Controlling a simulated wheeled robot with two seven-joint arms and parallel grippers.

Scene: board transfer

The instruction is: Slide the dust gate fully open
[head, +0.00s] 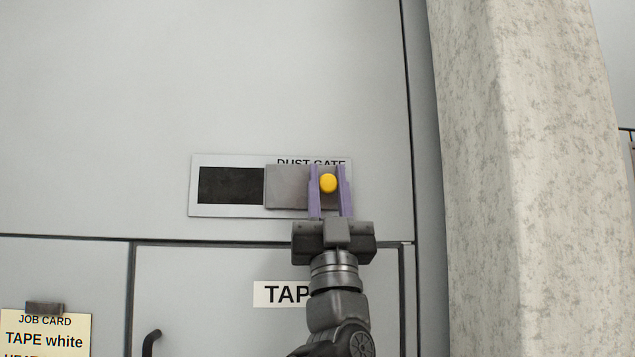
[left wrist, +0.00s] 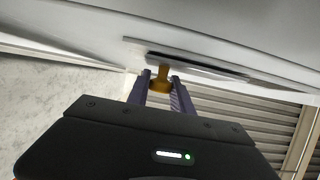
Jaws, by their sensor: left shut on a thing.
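The dust gate (head: 285,187) is a grey sliding plate on a pale frame (head: 222,211) set in the wall panel. The plate covers the right part of the frame, and a dark opening (head: 231,185) shows at the left. A yellow knob (head: 328,183) stands out from the plate's right part. My left gripper (head: 328,172) has its purple fingers on either side of the knob and is shut on it. In the left wrist view the knob (left wrist: 161,79) sits between the fingertips, with the frame behind it. My right gripper is not in view.
Below the gate is a panel with a partly hidden "TAP" label (head: 279,293) and a dark handle (head: 151,342). A job card (head: 45,332) is clipped at lower left. A mottled stone-like pillar (head: 520,150) stands to the right.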

